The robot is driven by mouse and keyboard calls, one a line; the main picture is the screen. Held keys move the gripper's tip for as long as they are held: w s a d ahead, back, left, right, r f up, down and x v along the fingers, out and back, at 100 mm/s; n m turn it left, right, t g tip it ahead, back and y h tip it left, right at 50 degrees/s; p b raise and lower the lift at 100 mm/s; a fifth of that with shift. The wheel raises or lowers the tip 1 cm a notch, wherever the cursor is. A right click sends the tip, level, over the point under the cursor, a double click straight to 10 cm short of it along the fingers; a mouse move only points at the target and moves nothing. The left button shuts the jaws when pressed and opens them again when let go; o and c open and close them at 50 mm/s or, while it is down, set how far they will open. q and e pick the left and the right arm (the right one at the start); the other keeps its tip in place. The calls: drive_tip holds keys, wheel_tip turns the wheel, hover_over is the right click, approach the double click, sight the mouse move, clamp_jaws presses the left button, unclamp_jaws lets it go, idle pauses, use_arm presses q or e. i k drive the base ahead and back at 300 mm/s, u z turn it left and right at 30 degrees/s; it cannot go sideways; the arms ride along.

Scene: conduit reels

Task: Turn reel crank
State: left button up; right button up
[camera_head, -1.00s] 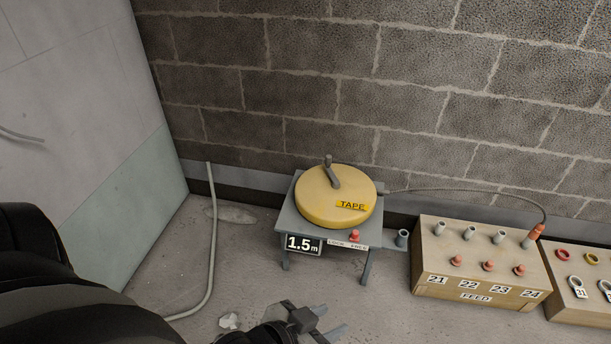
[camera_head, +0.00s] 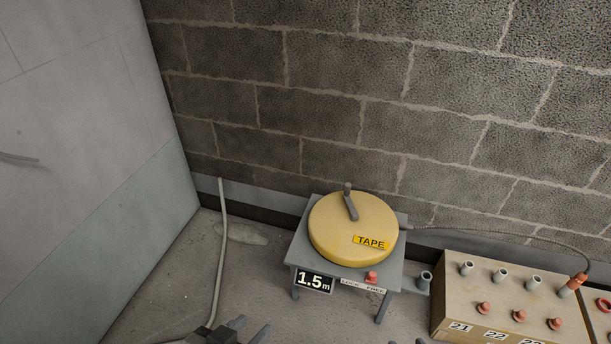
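The yellow tape reel (camera_head: 335,232) lies flat on a small grey stand (camera_head: 300,245) against the block wall. Its grey crank (camera_head: 351,206) sits on top, with an upright knob at the far end, pointing toward the wall. A display (camera_head: 314,281) on the stand's front reads 1.5 m. A red knob (camera_head: 371,277) stands by the LOCK FREE label. My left gripper (camera_head: 250,328) is at the bottom edge, in front of the stand and well apart from the crank. Its two fingertips are spread and empty. A tiny grey sliver at the bottom edge may be my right gripper.
A tan feed box (camera_head: 462,291) with grey tubes and red knobs stands right of the reel. A thin grey cable runs from the reel to its orange connector (camera_head: 572,284). A pale conduit (camera_head: 221,250) rises at the left. The floor between it and the stand is mostly clear.

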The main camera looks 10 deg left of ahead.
sight(354, 216)
drive_tip(key=z, duration=0.05)
drive_tip(key=i, duration=0.8)
drive_tip(key=z, duration=0.9)
drive_tip(key=i, duration=0.3)
drive_tip(key=z, duration=0.3)
